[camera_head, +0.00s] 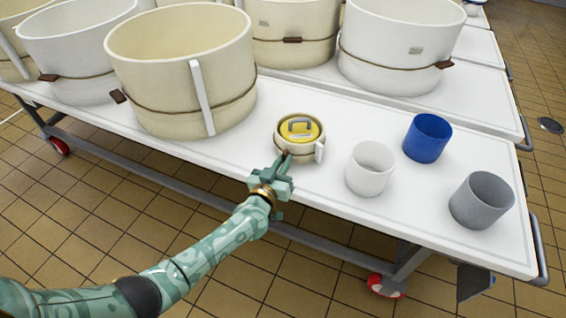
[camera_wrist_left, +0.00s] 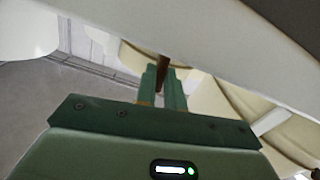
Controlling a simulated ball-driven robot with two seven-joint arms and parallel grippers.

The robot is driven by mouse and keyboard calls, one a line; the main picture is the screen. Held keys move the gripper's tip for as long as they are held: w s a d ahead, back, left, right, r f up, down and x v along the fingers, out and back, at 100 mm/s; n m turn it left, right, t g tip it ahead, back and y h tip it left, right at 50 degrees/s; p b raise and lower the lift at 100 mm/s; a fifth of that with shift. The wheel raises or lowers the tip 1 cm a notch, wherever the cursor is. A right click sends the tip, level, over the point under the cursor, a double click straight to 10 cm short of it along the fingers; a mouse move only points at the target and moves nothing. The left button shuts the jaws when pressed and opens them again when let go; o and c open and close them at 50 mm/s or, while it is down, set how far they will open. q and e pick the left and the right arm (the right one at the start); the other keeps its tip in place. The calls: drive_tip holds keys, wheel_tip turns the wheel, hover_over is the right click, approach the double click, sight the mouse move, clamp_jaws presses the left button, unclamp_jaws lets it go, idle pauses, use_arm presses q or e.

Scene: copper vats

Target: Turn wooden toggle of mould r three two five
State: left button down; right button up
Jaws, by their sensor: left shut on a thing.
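A small cream mould (camera_head: 289,148) with a yellow lid and a grey handle on top stands near the front edge of the white table. A cord runs around it, and a white strip stands at its right side. My left gripper (camera_head: 283,163) reaches its front left side from below. In the left wrist view, the fingers (camera_wrist_left: 163,86) are shut on a narrow brown wooden toggle (camera_wrist_left: 163,63). The gripper mostly hides the toggle in the head view. No number on the mould is readable. My right gripper is not in view.
Large cream and white moulds with cords and brown toggles stand behind, including a cream one (camera_head: 150,90) at left. A white cup (camera_head: 369,172), a blue cup (camera_head: 427,139) and a grey cup (camera_head: 481,203) stand to the right on the table (camera_head: 330,215).

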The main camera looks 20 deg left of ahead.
use_arm(q)
drive_tip(key=n, duration=0.2)
drive_tip(key=shift+f+n, duration=0.1)
drive_tip(key=shift+n, duration=0.2)
drive_tip(key=n, duration=0.3)
drive_tip(key=shift+a+n, duration=0.15)
drive_tip(key=shift+n, duration=0.15)
drive_tip(key=n, duration=0.5)
drive_tip(key=shift+f+n, duration=0.2)
drive_tip(key=shift+n, duration=0.1)
drive_tip(key=shift+f+n+b, duration=0.1)
drive_tip(key=shift+n+b, duration=0.35)
drive_tip(key=shift+n, duration=0.65)
drive_tip(key=shift+a+n, duration=0.1)
drive_tip(key=shift+n, duration=1)
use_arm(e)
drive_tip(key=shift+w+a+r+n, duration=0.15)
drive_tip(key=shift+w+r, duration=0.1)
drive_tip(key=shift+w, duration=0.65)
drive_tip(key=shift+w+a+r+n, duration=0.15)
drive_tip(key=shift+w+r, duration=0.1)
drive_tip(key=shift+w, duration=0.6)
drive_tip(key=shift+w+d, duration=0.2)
use_arm(q)
drive_tip(key=c, duration=1.5)
unclamp_jaws()
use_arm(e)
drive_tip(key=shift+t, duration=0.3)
